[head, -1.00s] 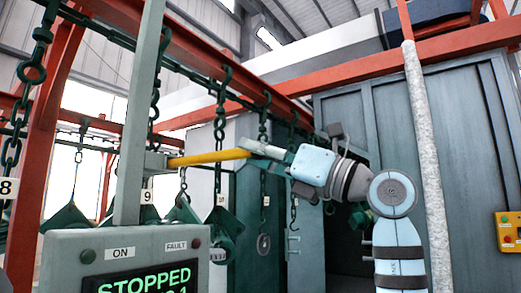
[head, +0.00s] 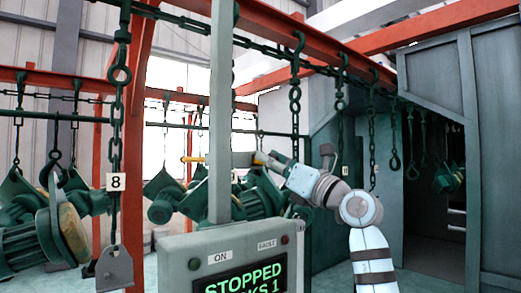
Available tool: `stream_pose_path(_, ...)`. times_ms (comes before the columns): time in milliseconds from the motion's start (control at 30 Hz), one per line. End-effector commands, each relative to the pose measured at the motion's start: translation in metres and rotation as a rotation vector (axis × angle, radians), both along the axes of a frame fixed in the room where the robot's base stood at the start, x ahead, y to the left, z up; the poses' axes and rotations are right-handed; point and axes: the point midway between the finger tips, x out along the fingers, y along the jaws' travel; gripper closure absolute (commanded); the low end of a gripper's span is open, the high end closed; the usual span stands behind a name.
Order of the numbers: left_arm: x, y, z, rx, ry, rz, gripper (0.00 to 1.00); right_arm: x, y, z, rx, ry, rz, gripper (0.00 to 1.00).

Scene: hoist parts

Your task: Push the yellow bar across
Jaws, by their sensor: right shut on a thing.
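The yellow bar (head: 193,159) shows on the left of the grey upright post (head: 220,90). A short yellow piece also shows right of the post, between a small grey block (head: 243,159) and my right gripper. The post and block hide its middle. My right gripper (head: 266,160) is shut on the bar's right end, its arm coming up from the lower right. My left gripper is out of view.
A control box (head: 235,262) with a green "STOPPED" display stands under the post. Chains with hooks (head: 295,100) hang from a red overhead rail. Green hoist parts (head: 35,240) hang at the left, by a tag marked 8 (head: 116,181). A dark doorway (head: 425,215) is at the right.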

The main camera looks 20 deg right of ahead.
Motion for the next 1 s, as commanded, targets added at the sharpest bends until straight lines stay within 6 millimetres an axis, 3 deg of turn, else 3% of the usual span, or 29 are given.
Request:
stream_pose_path(367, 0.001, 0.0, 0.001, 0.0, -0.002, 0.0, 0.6, 0.001, -0.002, 0.003, 0.005, -0.011, -0.007, 1.0)
stream_pose_path(400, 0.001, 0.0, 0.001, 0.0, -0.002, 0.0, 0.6, 0.001, -0.002, 0.003, 0.005, -0.01, -0.006, 0.67)
stream_pose_path(500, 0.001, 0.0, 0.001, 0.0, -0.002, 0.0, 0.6, 0.001, -0.002, 0.003, 0.004, -0.008, -0.005, 0.53)
stream_pose_path(833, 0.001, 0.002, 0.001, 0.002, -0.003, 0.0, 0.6, -0.001, -0.004, 0.0, 0.003, -0.006, -0.007, 0.53)
stream_pose_path(1000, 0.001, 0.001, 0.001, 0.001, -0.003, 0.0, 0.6, -0.025, -0.017, -0.013, -0.002, -0.006, -0.01, 0.53)
